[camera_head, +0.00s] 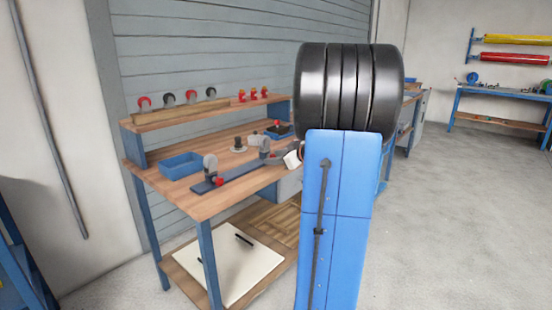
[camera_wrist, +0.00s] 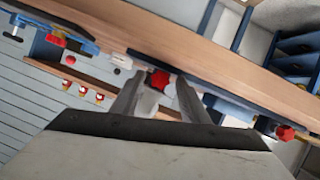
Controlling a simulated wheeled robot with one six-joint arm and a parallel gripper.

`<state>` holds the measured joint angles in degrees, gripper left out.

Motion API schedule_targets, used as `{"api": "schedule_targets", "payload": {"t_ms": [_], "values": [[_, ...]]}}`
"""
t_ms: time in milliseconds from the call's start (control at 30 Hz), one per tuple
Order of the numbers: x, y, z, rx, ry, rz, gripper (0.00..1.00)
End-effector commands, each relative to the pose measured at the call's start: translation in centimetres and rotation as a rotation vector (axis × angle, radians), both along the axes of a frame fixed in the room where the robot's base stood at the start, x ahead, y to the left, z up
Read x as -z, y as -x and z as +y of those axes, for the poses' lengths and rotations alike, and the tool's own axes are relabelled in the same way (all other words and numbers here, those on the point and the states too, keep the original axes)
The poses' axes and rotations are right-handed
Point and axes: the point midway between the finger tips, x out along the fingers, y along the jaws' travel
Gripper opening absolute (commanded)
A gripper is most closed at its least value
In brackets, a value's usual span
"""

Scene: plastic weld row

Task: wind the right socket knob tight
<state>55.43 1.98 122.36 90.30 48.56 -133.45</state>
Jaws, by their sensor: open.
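A red knob (camera_wrist: 158,80) shows in the wrist view between the fingertips of my gripper (camera_wrist: 161,77). It sits on a dark blue rail fixture (camera_wrist: 222,103), seen also in the head view (camera_head: 240,173). My gripper is open, one finger on each side of the knob; I cannot tell whether either touches it. Another red knob (camera_wrist: 285,132) is at the rail's other end in the wrist view; in the head view it is the left knob (camera_head: 219,181). The right end of the fixture is partly hidden by my arm in the head view.
A blue tray (camera_head: 181,166) stands on the wooden bench (camera_head: 187,204) behind the rail. A raised shelf (camera_head: 190,113) holds several round-headed tools and small red items. A white panel (camera_head: 232,268) lies on the lower shelf. Floor to the right is clear.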

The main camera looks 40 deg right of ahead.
Motion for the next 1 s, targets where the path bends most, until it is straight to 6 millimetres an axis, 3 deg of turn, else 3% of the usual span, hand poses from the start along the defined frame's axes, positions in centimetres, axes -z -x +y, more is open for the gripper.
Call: {"api": "schedule_targets", "payload": {"t_ms": [200, 400, 733, 1000], "values": [[-0.01, -0.01, -0.01, 0.0, 0.0, 0.0, 0.41], [-0.02, 0.0, -0.01, 0.0, 0.0, 0.0, 0.0], [-0.03, 0.02, -0.09, 0.0, -0.044, 0.003, 0.0], [-0.01, 0.01, -0.31, 0.001, -0.207, 0.016, 0.0]]}}
